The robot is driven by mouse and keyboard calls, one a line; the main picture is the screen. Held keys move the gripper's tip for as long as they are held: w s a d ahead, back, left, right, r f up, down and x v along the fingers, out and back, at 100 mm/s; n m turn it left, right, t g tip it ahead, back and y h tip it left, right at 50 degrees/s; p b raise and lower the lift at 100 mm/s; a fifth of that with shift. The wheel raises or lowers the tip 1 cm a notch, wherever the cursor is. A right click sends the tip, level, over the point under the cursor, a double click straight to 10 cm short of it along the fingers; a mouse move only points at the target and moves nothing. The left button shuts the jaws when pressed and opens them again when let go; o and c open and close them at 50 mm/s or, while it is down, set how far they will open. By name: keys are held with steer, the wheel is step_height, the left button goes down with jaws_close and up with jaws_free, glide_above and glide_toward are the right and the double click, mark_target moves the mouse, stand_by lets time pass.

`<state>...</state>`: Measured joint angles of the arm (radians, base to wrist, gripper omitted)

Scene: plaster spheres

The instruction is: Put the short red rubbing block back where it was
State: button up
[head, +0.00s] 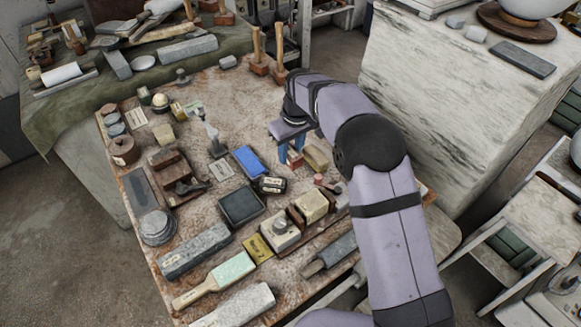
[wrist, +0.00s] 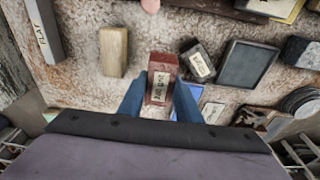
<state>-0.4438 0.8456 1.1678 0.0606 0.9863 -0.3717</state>
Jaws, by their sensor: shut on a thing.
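The short red rubbing block (wrist: 162,72) is between the blue fingers of my gripper (wrist: 151,98) in the wrist view. It has a pale paper label with dark lettering facing the camera. In the head view my gripper (head: 290,153) points down over the right back part of the table, and a bit of the red block (head: 295,160) shows low between the fingers. Most of the block is hidden there by the fingers. I cannot tell whether its underside touches the tabletop.
A tan block (head: 316,157) stands just right of my gripper. A blue box (head: 250,162), a black labelled block (head: 271,185) and a dark square tray (head: 241,205) lie to the left and front. Two wooden mallets (head: 279,50) stand behind. Bare tabletop (head: 236,95) lies at the back.

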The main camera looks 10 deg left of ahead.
mark_target(289, 174)
steer(key=shift+f+p, duration=0.95)
steer(key=shift+f, duration=2.35)
steer(key=shift+f, duration=0.15)
steer(key=o, duration=1.1)
steer(key=r+b, duration=0.1)
steer(key=r, duration=0.3)
steer(key=s+d+r+b, duration=0.1)
steer(key=r, duration=0.3)
steer(key=r+b, duration=0.1)
steer(key=r, duration=0.3)
steer(key=shift+s+d, duration=0.15)
